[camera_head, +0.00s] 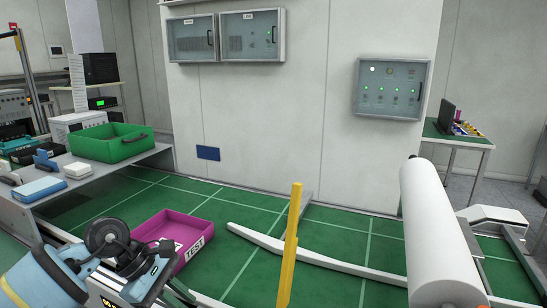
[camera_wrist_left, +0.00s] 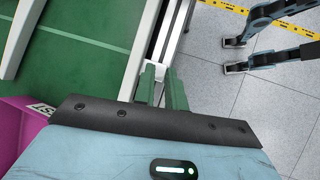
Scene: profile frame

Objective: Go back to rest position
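My left gripper (camera_head: 148,272) and its blue and black wrist show at the lower left of the head view, in front of the near side of a magenta crate (camera_head: 207,238) labelled TEST. In the left wrist view, two narrow green pieces (camera_wrist_left: 162,88) stick out past the dark edge of the blue housing. No object shows held.
A yellow post (camera_head: 290,245) and a large white cylinder (camera_head: 437,230) stand to the right. A green bin (camera_head: 110,150) sits on the left table. The green floor lies between.

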